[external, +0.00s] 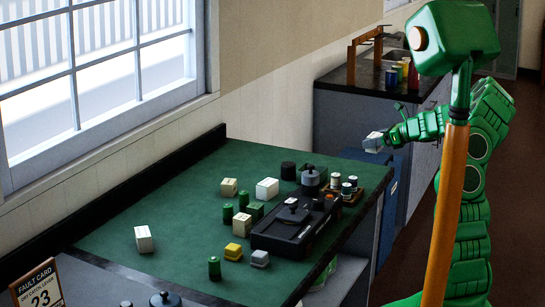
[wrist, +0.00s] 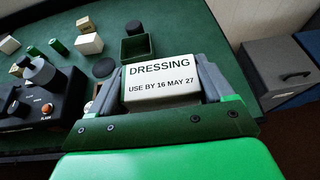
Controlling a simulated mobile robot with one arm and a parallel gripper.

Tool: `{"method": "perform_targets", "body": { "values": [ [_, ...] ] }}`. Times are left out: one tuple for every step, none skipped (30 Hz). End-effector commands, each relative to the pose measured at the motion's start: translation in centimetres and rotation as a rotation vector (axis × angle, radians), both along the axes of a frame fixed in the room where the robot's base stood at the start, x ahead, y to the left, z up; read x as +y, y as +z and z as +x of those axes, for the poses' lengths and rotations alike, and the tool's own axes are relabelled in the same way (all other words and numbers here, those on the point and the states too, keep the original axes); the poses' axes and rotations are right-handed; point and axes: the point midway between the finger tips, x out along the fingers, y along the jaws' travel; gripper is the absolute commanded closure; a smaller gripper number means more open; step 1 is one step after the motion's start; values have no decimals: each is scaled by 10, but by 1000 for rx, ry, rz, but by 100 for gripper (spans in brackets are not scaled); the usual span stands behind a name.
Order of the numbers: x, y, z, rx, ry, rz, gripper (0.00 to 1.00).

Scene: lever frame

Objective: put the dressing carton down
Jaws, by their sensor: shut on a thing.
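The dressing carton (wrist: 160,82) is a small white box; its printed face reads "DRESSING" and "USE BY 16 MAY 27" in the wrist view. It also shows as a small pale box (external: 373,143) in the external view. My gripper (external: 387,138) is shut on it, with one grey finger along each side. The carton is held up in the air near the far right end of the green-topped table (external: 180,190). Its underside is hidden, and I cannot tell its exact height.
A black device with a lever (external: 283,235) stands at the table's right edge. Around it are cream boxes (external: 267,188), green cylinders (external: 214,267) and black cylinders (external: 288,171). An open green box (wrist: 135,47) lies just beyond the carton. The table's left part is mostly clear.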

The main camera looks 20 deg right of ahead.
Motion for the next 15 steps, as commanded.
{"method": "perform_targets", "body": {
  "values": [
    [0, 0, 0, 0, 0, 0, 49],
    [0, 0, -1, 0, 0, 0, 49],
    [0, 0, -1, 0, 0, 0, 49],
    [1, 0, -1, 0, 1, 0, 49],
    [1, 0, 0, 0, 2, 0, 49],
    [4, 0, 0, 1, 6, 0, 49],
    [6, 0, 1, 0, 12, -1, 49],
    [10, 0, 1, 1, 20, -2, 49],
    [18, 0, 3, 1, 33, -2, 49],
    [24, -1, 4, 2, 45, -3, 49],
    [31, -1, 5, 2, 59, -4, 49],
    [44, -1, 7, 2, 81, -5, 49],
    [54, -1, 8, 2, 99, -5, 49],
    [64, -1, 10, 3, 119, -6, 49],
    [81, -1, 11, 3, 149, -7, 49]
  ]
}}
